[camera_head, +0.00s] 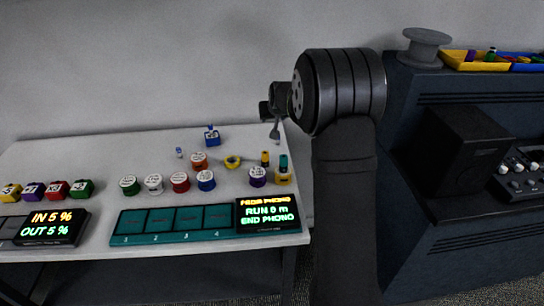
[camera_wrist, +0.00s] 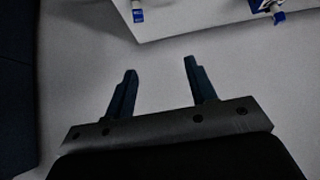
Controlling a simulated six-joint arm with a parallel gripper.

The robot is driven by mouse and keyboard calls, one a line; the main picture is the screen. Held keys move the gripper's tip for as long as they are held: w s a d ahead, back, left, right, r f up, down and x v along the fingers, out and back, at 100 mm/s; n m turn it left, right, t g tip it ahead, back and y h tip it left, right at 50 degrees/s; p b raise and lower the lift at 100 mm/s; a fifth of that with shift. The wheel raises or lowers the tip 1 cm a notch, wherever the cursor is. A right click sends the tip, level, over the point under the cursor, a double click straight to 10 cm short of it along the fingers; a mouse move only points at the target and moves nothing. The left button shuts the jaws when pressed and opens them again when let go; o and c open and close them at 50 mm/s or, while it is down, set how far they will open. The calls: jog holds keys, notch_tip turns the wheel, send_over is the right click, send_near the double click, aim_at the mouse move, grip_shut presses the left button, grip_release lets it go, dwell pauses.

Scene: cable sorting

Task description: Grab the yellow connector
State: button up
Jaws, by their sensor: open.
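A small yellow connector with a dark lower part (camera_head: 265,158) stands at the right of the white table, behind a yellow block (camera_head: 283,178) with a teal-topped piece on it. A yellow ring-like item (camera_head: 232,161) lies just left of it; I cannot tell exactly what it is. My gripper (camera_head: 275,131) is above the table's back right edge, behind and apart from the yellow connector. In the wrist view my gripper (camera_wrist: 160,65) has its fingers spread with nothing between them. The yellow connector does not show in the wrist view.
Several labelled spools (camera_head: 180,182) stand mid-table. A blue block (camera_head: 212,137) and a small blue-and-white piece (camera_head: 179,153) are at the back. A teal tray with a lit display (camera_head: 267,213) lies in front. A dark cabinet (camera_head: 440,190) stands right of my arm.

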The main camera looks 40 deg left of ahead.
notch_tip(320, 180, up, 4)
jog(key=f+n+g+h, duration=0.1)
jog(key=n+g+h, duration=0.3)
jog(key=g+h, duration=0.1)
send_over(265, 153)
jog(key=f, duration=1.1)
jog(key=shift+w+a+f, duration=0.15)
jog(key=shift+w+a, duration=0.05)
jog(key=shift+a, duration=0.05)
notch_tip(265, 153, down, 5)
jog(key=shift+s+d+f, duration=0.1)
jog(key=c, duration=1.1)
